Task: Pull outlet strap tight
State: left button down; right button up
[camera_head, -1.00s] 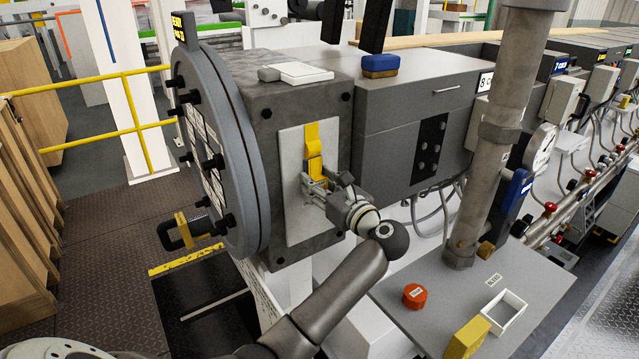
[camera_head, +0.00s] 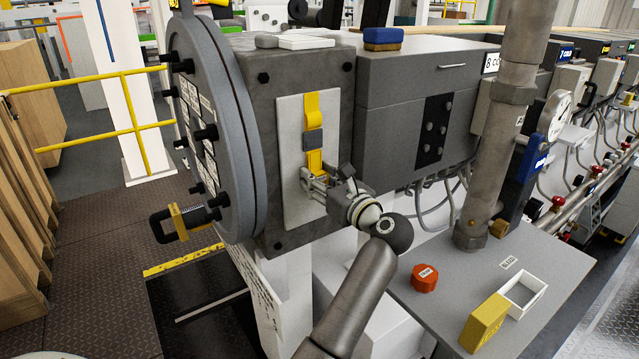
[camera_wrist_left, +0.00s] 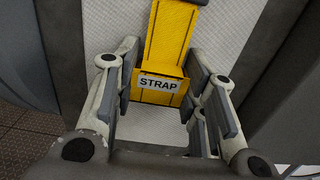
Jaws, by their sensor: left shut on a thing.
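The yellow outlet strap (camera_head: 313,104) runs down a pale plate (camera_head: 290,150) on the grey block behind the round flange. A grey buckle (camera_head: 313,140) crosses the strap. My left gripper (camera_head: 314,184) is at the strap's lower end, below the buckle, and shut on it. In the left wrist view, the strap (camera_wrist_left: 172,38) comes down to a yellow end tab labelled STRAP (camera_wrist_left: 160,84). That tab sits between the fingers of my left gripper (camera_wrist_left: 161,88). My right gripper is not in view.
The round flange (camera_head: 210,130) with bolts and a yellow-black clamp (camera_head: 183,221) stands left of the strap. A shelf (camera_head: 420,305) at the lower right carries a red knob (camera_head: 424,278), a yellow block (camera_head: 484,323) and a white frame (camera_head: 525,295). A vertical pipe (camera_head: 490,170) rises from it.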

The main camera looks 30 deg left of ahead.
aim_at(311, 139)
pick_arm(q)
jog(key=shift+f+b, duration=0.4)
jog(key=shift+f, duration=0.4)
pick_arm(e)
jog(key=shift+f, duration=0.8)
pick_arm(q)
jog(key=shift+f, duration=0.15)
jog(key=c, duration=0.9)
grip_release()
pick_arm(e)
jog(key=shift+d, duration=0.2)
pick_arm(q)
jog(key=shift+r, duration=0.3)
notch_tip(311, 139, up, 10)
jog(key=shift+f, duration=0.2)
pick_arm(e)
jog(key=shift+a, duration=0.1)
